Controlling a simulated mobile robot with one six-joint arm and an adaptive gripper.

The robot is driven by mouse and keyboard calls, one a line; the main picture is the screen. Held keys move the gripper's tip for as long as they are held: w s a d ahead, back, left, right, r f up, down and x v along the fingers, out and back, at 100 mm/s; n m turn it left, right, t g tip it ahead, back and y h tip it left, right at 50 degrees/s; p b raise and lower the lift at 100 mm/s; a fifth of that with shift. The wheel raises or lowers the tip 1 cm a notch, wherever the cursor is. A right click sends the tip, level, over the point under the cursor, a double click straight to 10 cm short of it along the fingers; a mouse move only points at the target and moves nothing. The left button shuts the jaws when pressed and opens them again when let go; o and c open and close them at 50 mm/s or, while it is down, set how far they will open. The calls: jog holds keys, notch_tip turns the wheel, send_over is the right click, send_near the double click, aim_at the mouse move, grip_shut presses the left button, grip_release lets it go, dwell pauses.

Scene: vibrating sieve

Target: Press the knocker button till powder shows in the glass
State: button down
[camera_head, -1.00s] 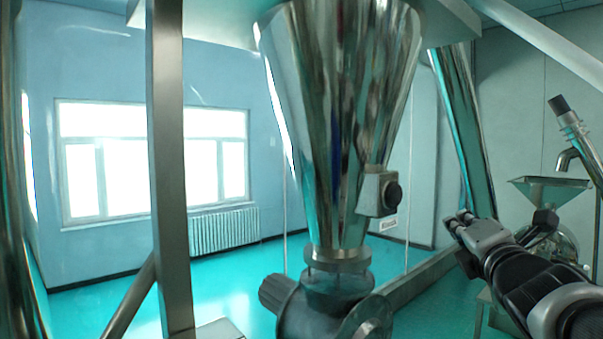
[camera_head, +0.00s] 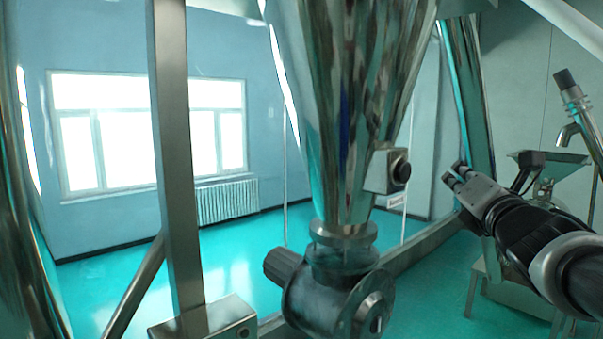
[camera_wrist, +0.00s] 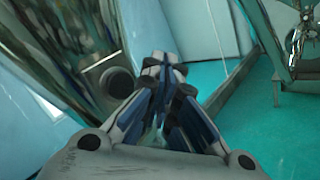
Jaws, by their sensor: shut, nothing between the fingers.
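The knocker is a pale box (camera_head: 382,171) on the right side of the shiny steel hopper cone (camera_head: 335,110). Its dark round button (camera_head: 401,172) faces right and also shows in the wrist view (camera_wrist: 119,82). My gripper (camera_head: 455,172) is right of the button, about level with it in the head view, with a visible gap between. The fingers are together and empty; in the wrist view the tips (camera_wrist: 163,62) lie right of the button. A short, see-through glass section (camera_head: 343,257) sits below the cone's flange. I make out no powder in it.
A dark valve body (camera_head: 325,305) is under the glass. A steel post (camera_head: 175,150) and a box (camera_head: 205,318) stand at left. A slanted steel tube (camera_head: 468,100) is behind my gripper. A small funnel machine (camera_head: 545,165) is at far right.

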aim_at(404, 172)
jog(key=w+a+b, duration=0.3)
jog(key=w+a, duration=0.1)
jog(key=shift+w, duration=0.35)
jog(key=shift+d, duration=0.1)
jog(key=shift+w, duration=0.1)
dwell(1.1)
jog(key=shift+w+a+b, duration=0.25)
jog(key=shift+b, duration=0.35)
jog(key=shift+w+a+b, duration=0.6)
jog(key=shift+w+b, duration=0.05)
jog(key=shift+b, duration=0.25)
dwell(0.8)
jog(key=shift+s+d, duration=0.1)
dwell(0.3)
jog(key=shift+s+d+p, duration=0.6)
jog(key=shift+s+d, duration=0.05)
jog(key=shift+s, duration=0.15)
